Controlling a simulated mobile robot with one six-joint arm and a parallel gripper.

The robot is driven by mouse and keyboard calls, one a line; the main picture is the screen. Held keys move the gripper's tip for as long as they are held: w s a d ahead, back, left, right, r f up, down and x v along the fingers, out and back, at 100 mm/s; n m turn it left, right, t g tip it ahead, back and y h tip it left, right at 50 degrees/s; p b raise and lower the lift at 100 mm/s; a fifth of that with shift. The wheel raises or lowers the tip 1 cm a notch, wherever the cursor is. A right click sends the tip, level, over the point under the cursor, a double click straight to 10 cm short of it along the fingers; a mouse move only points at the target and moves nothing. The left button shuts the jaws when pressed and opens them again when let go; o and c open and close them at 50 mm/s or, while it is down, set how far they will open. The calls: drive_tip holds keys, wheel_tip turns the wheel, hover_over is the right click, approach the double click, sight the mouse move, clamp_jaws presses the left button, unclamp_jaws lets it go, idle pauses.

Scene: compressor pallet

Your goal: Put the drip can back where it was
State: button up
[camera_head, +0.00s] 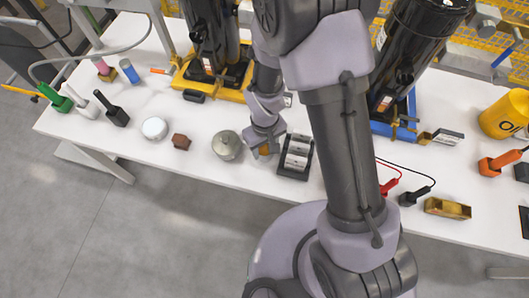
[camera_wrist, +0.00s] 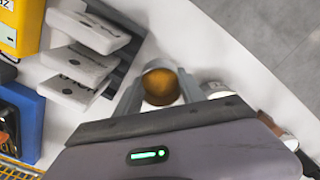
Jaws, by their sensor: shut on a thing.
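A small round can with an amber-brown top or inside, which I take to be the drip can (camera_wrist: 160,87), sits between the two grey fingers of my gripper (camera_wrist: 158,93) in the wrist view. In the head view my gripper (camera_head: 263,146) points down near the front of the white table, and a bit of the orange-brown can (camera_head: 264,150) shows at its fingers. The gripper is shut on the can. My wrist and fingers hide most of it. I cannot tell whether its bottom touches the table.
A round silver tin (camera_head: 228,146) stands close left of my gripper. A black rack with pale blocks (camera_head: 297,155) is close right. Black cylinders on yellow and blue bases stand behind. The table's front edge is near.

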sight(264, 152)
wheel_tip(264, 152, down, 3)
drive_tip(key=shift+f+b, duration=0.2)
drive_tip(key=shift+b, duration=0.55)
drive_tip(key=shift+r, duration=0.2)
drive_tip(key=shift+f, duration=0.1)
drive_tip(key=o, duration=1.5)
